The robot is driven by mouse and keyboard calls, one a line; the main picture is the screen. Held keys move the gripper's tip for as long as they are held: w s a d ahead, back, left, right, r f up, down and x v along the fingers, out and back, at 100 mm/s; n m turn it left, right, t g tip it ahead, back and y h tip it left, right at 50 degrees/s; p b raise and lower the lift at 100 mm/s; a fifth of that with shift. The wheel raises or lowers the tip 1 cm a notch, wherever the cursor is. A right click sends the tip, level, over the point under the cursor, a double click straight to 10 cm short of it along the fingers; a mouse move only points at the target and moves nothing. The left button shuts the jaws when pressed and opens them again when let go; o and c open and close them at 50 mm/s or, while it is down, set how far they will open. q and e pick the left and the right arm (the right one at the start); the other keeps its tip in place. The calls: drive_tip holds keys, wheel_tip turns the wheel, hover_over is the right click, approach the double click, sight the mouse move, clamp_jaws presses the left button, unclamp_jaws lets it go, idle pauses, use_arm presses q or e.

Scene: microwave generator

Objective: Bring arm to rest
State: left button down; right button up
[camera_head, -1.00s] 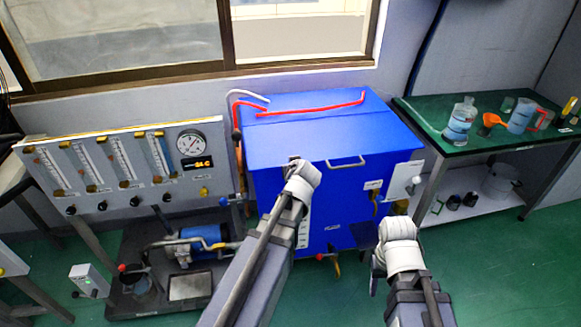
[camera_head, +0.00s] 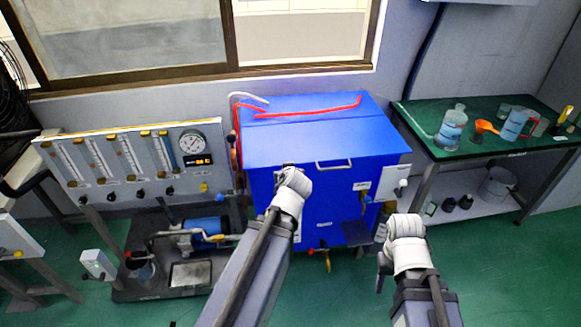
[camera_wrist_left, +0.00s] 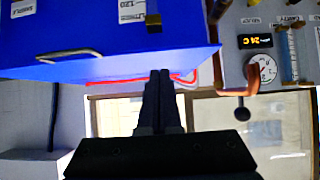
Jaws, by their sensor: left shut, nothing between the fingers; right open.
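My left arm reaches up the middle of the head view, in front of the blue box (camera_head: 330,135). Its gripper (camera_head: 287,172) is small and partly hidden by its wrist there. In the left wrist view the left gripper's dark fingers (camera_wrist_left: 160,88) are together with nothing between them, and the blue box (camera_wrist_left: 100,35) is behind them at upper left. My right arm is at lower right in the head view. Its gripper (camera_head: 381,272) points down over the green floor, right of the box, and appears empty.
A flowmeter panel (camera_head: 110,165) with a round gauge stands left of the box. A pump (camera_head: 205,235) sits on a low base below it. A green-topped bench (camera_head: 470,150) with beakers stands at right. Green floor (camera_head: 520,270) is clear at lower right.

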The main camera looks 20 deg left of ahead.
use_arm(q)
drive_tip(key=shift+s, duration=0.1)
drive_tip(key=s+d+f+m+g+h+p, duration=0.2)
drive_tip(key=s+d+m+g, duration=0.2)
drive_tip(key=s+d, duration=0.5)
drive_tip(key=s+d+f+m+g+h+p, duration=0.2)
drive_tip(key=s+d+m+g, duration=0.3)
drive_tip(key=s+d, duration=0.4)
drive_tip(key=d+m+p, duration=0.1)
drive_tip(key=d, duration=0.6)
drive_tip(key=shift+d+f+g+h, duration=0.3)
drive_tip(key=shift+h, duration=0.1)
